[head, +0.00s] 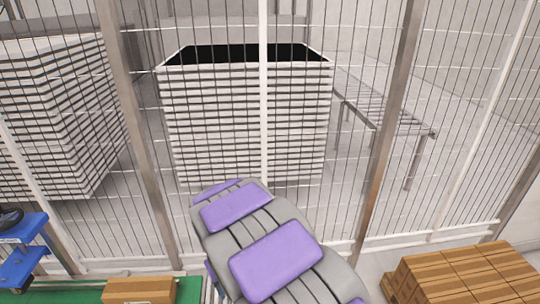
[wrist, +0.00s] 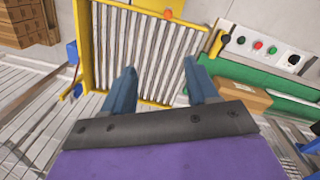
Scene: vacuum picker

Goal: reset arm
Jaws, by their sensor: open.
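My gripper (wrist: 158,82) shows in the wrist view with its two blue-grey fingers spread apart and nothing between them. Beyond the fingers is a yellow-framed panel of pale slats or rollers (wrist: 145,50). In the head view my purple and grey arm rises from the bottom middle towards a wire fence. The gripper itself does not show in the head view.
The wire fence (head: 370,190) stands close ahead, with stacked white layers (head: 245,125) and a roller conveyor (head: 385,112) behind it. Brown boxes (head: 465,275) are at lower right. A cardboard box (head: 140,290) lies on a green surface (head: 88,293). A control panel (wrist: 262,46) has several buttons.

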